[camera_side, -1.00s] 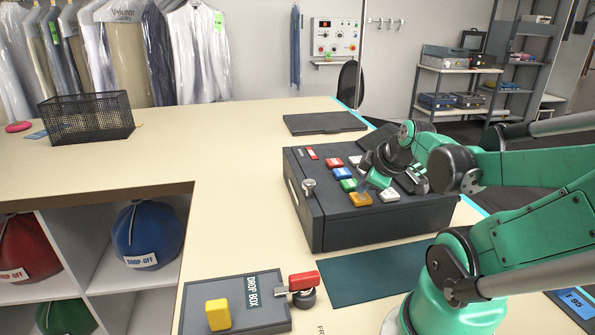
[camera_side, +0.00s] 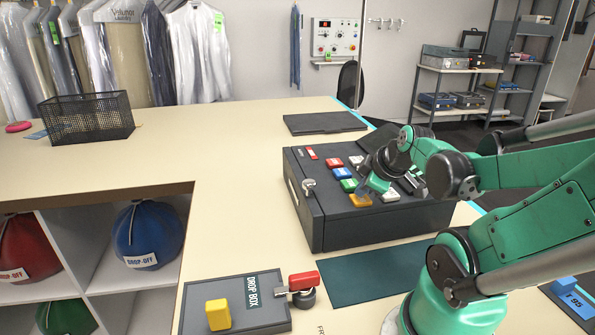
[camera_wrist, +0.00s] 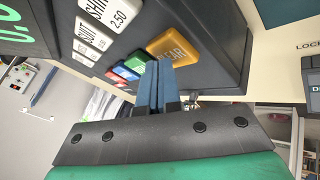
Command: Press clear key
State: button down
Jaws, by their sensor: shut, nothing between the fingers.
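The orange clear key (camera_side: 360,201) sits at the front of the key rows on the dark register (camera_side: 385,226). In the wrist view the clear key (camera_wrist: 174,45) shows the letters "LEAR"; the fingers hide its first letter. My gripper (camera_side: 366,193) is shut and empty, tip down over the clear key in the side view. In the wrist view the blue fingers of my gripper (camera_wrist: 158,66) overlap the key's lower edge. I cannot tell whether they touch it.
Green (camera_side: 348,185), blue (camera_side: 342,173), red (camera_side: 334,162) and white (camera_side: 390,196) keys lie close around the clear key. A drop box panel (camera_side: 262,316) with a yellow block and red handle stands in front.

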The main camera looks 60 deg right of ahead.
aim_at(362, 198)
jog(key=shift+r, duration=0.8)
jog(key=shift+r, duration=2.55)
